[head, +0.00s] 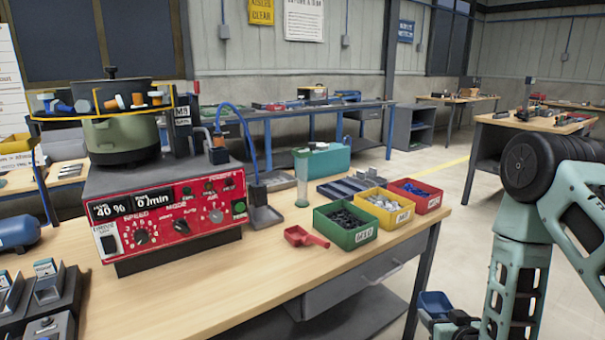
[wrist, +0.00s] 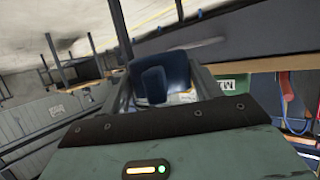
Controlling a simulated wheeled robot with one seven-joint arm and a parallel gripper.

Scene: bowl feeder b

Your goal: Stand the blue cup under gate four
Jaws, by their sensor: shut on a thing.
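The blue cup (head: 434,301) is low at the lower right of the head view, beyond the table's right end. My gripper (head: 446,318) is around it, partly cut off by the bottom edge. In the wrist view the blue cup (wrist: 178,70) sits between the two fingers of my gripper (wrist: 162,88), which is shut on it. I cannot tell whether it is upright. Dark units with small label plates (head: 47,268) stand at the lower left; their markings are too small to read, so I cannot tell which is gate four.
A bowl feeder (head: 122,135) stands on a red-fronted control box (head: 172,215) on the wooden table (head: 215,290). Green (head: 345,236), yellow (head: 389,218) and red (head: 424,204) bins of parts and a red scoop (head: 304,237) lie right of it. The table's front middle is clear.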

